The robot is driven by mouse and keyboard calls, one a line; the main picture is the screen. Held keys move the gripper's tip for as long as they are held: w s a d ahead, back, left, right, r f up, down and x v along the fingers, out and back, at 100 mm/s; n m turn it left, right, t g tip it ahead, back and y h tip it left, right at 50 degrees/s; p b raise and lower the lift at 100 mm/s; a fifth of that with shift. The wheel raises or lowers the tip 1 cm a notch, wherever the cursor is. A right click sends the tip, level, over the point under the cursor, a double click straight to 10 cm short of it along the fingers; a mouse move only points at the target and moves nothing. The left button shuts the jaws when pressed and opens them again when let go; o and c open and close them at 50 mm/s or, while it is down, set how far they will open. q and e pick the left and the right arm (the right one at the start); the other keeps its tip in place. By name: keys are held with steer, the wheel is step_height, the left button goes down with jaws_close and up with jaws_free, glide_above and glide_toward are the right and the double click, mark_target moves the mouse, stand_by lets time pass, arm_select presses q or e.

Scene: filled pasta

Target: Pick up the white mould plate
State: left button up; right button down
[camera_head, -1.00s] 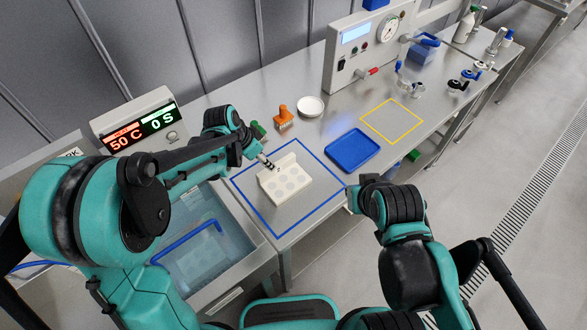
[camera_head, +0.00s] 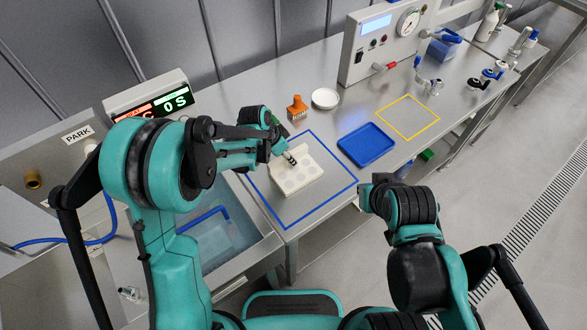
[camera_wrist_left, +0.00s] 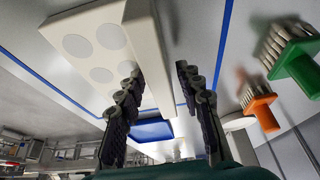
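The white mould plate (camera_head: 297,178) lies inside the blue outlined square on the steel table. It has round shallow recesses and a raised strip along its back edge; it also fills the upper left of the left wrist view (camera_wrist_left: 95,62). My left gripper (camera_head: 291,159) is at this raised strip. In the left wrist view its two dark fingers (camera_wrist_left: 158,75) are apart, with the strip showing between them; I cannot tell whether they touch it. My right arm ends right of the blue square, and its fingers are not distinguishable.
An orange brush (camera_head: 297,107) and a white bowl (camera_head: 325,98) stand behind the plate. A green brush (camera_wrist_left: 298,58) is close to the left fingers. A blue tray (camera_head: 366,146) lies to the right, and a water basin (camera_head: 217,240) is at front left.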

arm_select(q)
jaws_close()
steer(key=shift+r, duration=0.15)
